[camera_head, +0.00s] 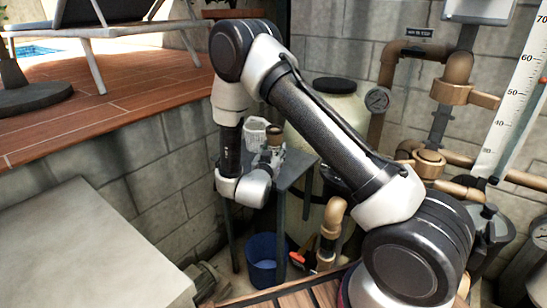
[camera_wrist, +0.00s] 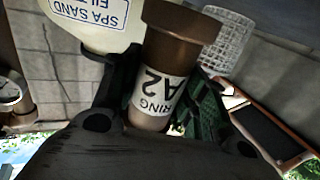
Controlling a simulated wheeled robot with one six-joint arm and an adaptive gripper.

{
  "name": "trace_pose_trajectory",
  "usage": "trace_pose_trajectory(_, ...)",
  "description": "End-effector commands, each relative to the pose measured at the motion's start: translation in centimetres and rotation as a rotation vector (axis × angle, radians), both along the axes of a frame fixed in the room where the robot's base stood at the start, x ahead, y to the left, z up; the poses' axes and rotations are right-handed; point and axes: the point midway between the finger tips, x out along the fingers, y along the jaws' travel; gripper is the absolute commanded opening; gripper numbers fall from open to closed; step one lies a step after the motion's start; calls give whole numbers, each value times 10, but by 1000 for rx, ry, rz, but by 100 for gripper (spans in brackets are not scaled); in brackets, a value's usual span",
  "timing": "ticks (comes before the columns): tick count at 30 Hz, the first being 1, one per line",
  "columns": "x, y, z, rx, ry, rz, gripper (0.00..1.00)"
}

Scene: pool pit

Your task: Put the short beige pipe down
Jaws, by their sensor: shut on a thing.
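The short beige pipe (camera_wrist: 178,45) shows in the wrist view as a brownish beige tube with a wider rim and a white label reading "RING A2". My gripper (camera_wrist: 155,108) is shut on it, with one dark finger on each side. In the head view my gripper (camera_head: 271,150) is at the small grey table (camera_head: 293,170), beside a clear plastic basket (camera_head: 255,131). The pipe is too small and covered there to make out clearly. I cannot tell whether it touches the tabletop.
The clear basket also shows in the wrist view (camera_wrist: 228,38), close to the pipe. A pale sand filter tank (camera_head: 333,112) stands behind the table. A blue bucket (camera_head: 263,272) is below. Fixed pipework (camera_head: 456,70) lines the right wall. A pale block (camera_head: 80,245) is at lower left.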

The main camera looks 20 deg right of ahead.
Motion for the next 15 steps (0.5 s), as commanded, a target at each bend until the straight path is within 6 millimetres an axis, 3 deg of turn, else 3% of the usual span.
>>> trace_pose_trajectory(5, 0, 0, -24, -1, 1, 0, 22)
trace_pose_trajectory(15, 0, 0, -27, -1, -1, 0, 22)
